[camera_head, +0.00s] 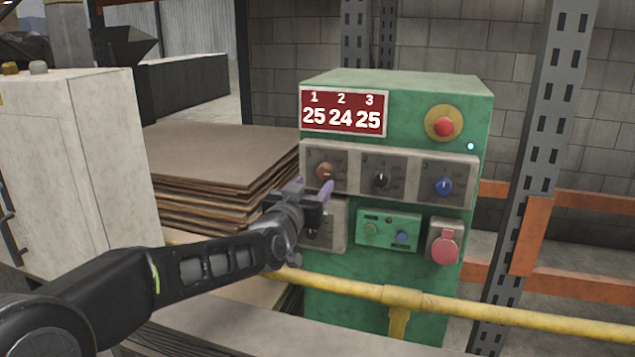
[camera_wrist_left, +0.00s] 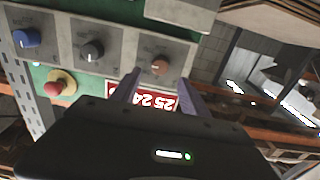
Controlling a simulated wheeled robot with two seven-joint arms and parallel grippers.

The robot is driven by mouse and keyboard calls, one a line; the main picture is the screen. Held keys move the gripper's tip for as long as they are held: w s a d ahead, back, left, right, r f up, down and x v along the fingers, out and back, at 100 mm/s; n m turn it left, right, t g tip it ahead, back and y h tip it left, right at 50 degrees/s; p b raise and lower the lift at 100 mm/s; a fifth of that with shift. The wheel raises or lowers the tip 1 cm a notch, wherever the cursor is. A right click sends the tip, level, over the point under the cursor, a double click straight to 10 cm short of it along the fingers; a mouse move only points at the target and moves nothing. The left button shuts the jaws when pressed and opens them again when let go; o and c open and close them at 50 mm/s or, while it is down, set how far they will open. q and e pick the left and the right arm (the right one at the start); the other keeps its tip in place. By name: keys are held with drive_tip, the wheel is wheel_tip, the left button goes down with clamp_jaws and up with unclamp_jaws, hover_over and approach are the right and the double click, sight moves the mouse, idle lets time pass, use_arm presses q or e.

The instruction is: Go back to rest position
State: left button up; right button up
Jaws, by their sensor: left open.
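The green control box (camera_head: 340,270) stands ahead of me. Its red display (camera_head: 342,110) reads 25, 24, 25 under the numbers 1, 2, 3. Below it sit a brown-red knob (camera_head: 324,171), a black knob (camera_head: 380,180) and a blue knob (camera_head: 443,186). My left gripper (camera_head: 314,187) is in front of the box, just below the brown-red knob. In the left wrist view its two purple fingers (camera_wrist_left: 160,88) are apart with nothing between them, and the brown-red knob (camera_wrist_left: 159,67) shows just beyond the tips. My right gripper is not in view.
A red emergency button (camera_head: 444,125) is at the box's upper right, and a red round plug (camera_head: 445,249) is lower down. A yellow rail (camera_head: 480,305) crosses in front. Stacked brown sheets (camera_head: 215,160) and a pale cabinet (camera_head: 75,165) stand left. A metal post (camera_head: 535,150) stands right.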

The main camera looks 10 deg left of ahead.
use_arm(q)
drive_tip(key=shift+s, duration=0.6)
